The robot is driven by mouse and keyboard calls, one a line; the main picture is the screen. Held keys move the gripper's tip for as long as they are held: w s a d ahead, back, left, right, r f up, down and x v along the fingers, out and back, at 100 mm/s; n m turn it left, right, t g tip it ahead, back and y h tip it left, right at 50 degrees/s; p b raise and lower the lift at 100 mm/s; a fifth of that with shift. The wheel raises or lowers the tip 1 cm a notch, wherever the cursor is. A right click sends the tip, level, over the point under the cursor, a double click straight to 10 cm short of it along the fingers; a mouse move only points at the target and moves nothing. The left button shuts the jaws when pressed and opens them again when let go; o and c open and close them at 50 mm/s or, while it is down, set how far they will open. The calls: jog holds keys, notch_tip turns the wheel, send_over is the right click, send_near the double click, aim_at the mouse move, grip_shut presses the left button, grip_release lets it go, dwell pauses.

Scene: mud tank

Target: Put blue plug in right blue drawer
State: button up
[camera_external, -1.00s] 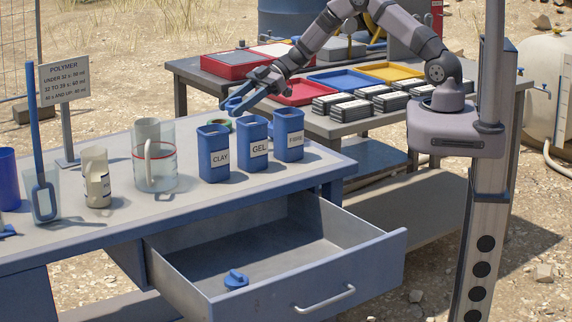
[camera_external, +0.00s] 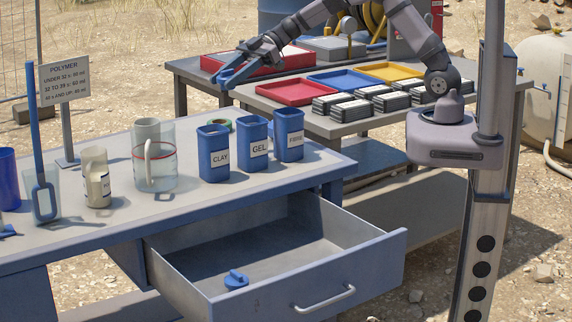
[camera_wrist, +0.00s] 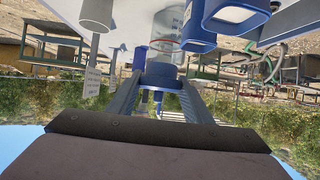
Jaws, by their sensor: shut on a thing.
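A blue plug (camera_external: 236,280) with a raised grip lies on the floor of the open right blue drawer (camera_external: 280,238), near its front left. My gripper (camera_external: 226,76) is up in the air beyond the labelled blue cups, far from the drawer. Its blue fingers point left and down. In the wrist view, my gripper (camera_wrist: 160,78) is shut on a small bluish thing between the fingertips, which I cannot identify. The plug and the drawer do not show clearly in the wrist view.
Blue cups labelled CLAY (camera_external: 213,154), GEL (camera_external: 254,138) and a third (camera_external: 289,135) stand on the bench. A glass beaker (camera_external: 153,165), a pale cup (camera_external: 96,178) and a sign (camera_external: 64,85) stand left of them. The rear table holds red, blue and yellow trays (camera_external: 352,80) and several boxes.

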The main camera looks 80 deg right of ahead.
jog(key=s+a+f+n+g+y+b, duration=0.1)
jog(key=s+a+b, duration=0.25)
jog(key=a, duration=0.65)
jog(key=s+a+n+b, duration=0.15)
jog(key=a+b, duration=0.25)
jog(key=a, duration=0.6)
jog(key=r+g+b, duration=0.1)
jog(key=b, duration=0.6)
send_over(267, 282)
jog(key=shift+y, duration=0.4)
jog(key=shift+f+b, duration=0.75)
jog(key=shift+f, duration=18.1)
jog(key=shift+f, duration=0.15)
jog(key=o, duration=0.7)
jog(key=shift+c, duration=0.2)
jog(key=o, duration=0.4)
jog(key=shift+c, duration=0.2)
